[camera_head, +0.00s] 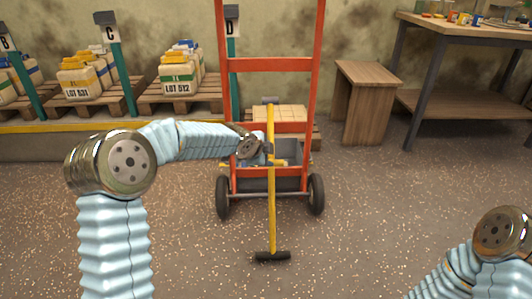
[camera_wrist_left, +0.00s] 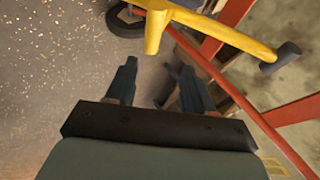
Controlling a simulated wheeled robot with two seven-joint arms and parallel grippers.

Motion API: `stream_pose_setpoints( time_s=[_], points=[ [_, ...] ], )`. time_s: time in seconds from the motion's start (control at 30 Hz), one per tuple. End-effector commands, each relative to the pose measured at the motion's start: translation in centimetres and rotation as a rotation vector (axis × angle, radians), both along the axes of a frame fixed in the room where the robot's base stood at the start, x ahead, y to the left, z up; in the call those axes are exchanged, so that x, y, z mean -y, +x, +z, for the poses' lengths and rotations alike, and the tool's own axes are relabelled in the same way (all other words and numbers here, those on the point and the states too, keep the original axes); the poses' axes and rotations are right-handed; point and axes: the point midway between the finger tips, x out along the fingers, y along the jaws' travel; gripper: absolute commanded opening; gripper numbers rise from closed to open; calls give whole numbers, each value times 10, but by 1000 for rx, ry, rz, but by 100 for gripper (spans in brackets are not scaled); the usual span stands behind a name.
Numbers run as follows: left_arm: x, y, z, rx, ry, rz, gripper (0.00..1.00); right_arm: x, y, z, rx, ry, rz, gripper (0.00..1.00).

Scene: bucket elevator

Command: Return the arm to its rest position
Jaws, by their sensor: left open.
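My left arm comes in from the left in the head view, and its gripper (camera_head: 276,153) is in front of the red hand truck (camera_head: 270,65), by the middle of a yellow bar. In the left wrist view the two dark fingers of my left gripper (camera_wrist_left: 156,78) stand apart with nothing held between them. The yellow bar (camera_head: 271,205) has black ends and also shows just beyond the fingertips in the left wrist view (camera_wrist_left: 220,32). Part of my right arm (camera_head: 500,235) shows at the lower right; its gripper is out of view.
The hand truck has two black wheels (camera_head: 317,194) on the speckled floor. The floor between my arms is mostly clear.

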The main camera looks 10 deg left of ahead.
Motion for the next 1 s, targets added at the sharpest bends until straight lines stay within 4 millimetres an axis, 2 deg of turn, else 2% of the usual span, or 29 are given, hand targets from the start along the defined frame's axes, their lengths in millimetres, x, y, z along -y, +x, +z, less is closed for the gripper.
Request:
stream_pose_setpoints(
  time_s=[0.4,0.5,0.57,0.67,0.7,0.77,0.8,0.87,0.9,1.0],
  points=[
    [-1,-6,4,-3,-1,0,53,0,0,1,0,0,0,57],
    [2,-11,-9,-29,-28,13,53,0,0,1,0,0,0,57],
    [7,-19,-30,-72,-74,36,53,0,0,1,0,0,0,57],
    [21,-48,-86,-197,-205,118,53,0,0,1,0,0,0,57],
    [27,-65,-114,-263,-271,171,53,0,0,1,0,0,0,57],
    [37,-96,-157,-374,-376,273,53,0,0,1,0,0,0,57],
    [42,-120,-183,-450,-443,350,53,0,0,1,0,0,0,57],
    [48,-156,-218,-556,-533,479,53,0,0,1,0,0,0,57],
    [52,-181,-239,-624,-585,568,53,0,0,1,0,0,0,57],
    [57,-241,-277,-766,-680,788,53,0,0,1,0,0,0,57]
  ],
)
